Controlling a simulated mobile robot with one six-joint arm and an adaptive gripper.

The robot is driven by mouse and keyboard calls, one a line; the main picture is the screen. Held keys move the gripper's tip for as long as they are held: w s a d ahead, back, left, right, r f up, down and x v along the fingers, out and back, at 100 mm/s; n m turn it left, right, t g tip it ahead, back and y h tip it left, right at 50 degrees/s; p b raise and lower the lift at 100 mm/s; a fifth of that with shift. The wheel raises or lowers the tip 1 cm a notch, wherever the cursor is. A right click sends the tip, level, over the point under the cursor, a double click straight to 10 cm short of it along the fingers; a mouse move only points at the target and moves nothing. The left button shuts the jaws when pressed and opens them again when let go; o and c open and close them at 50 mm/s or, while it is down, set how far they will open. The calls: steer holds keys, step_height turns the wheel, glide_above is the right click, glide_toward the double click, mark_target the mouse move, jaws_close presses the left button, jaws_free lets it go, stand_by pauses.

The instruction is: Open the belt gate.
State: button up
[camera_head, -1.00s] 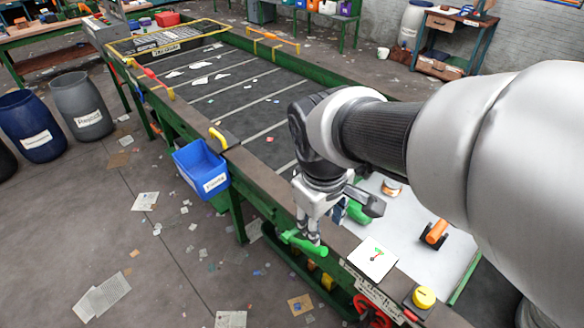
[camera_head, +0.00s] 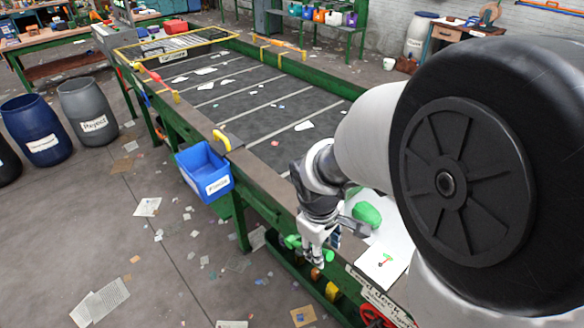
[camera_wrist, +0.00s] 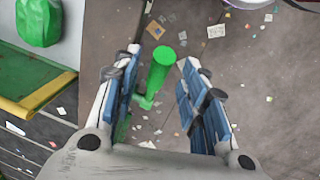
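A green lever handle (camera_head: 293,241) sticks out from the near side of the belt frame, partly hidden behind my gripper (camera_head: 318,252). In the wrist view the handle (camera_wrist: 161,70) is upright in the picture, between my gripper's fingers (camera_wrist: 160,60). The two blue-padded fingers are spread, with a visible gap on each side of the handle; I cannot tell the depth between them. The belt (camera_head: 240,100) runs away to the upper left, with white scraps on it. I cannot tell which part is the gate itself.
A green lump (camera_head: 367,215) and a card with a red and green mark (camera_head: 385,262) lie by the white deck. A blue bin (camera_head: 204,172) hangs on the belt's near side. A red wheel (camera_head: 376,316) is below. Grey (camera_head: 88,110) and blue (camera_head: 36,130) barrels stand left.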

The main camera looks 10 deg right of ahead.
steer(key=shift+w+d+f+b, duration=0.15)
steer(key=shift+f+b, duration=0.15)
steer(key=shift+f, duration=0.7)
steer(key=shift+d+f+b, duration=0.1)
steer(key=shift+f+b, duration=0.15)
steer(key=shift+f, duration=0.7)
steer(key=shift+c, duration=0.4)
jaws_close()
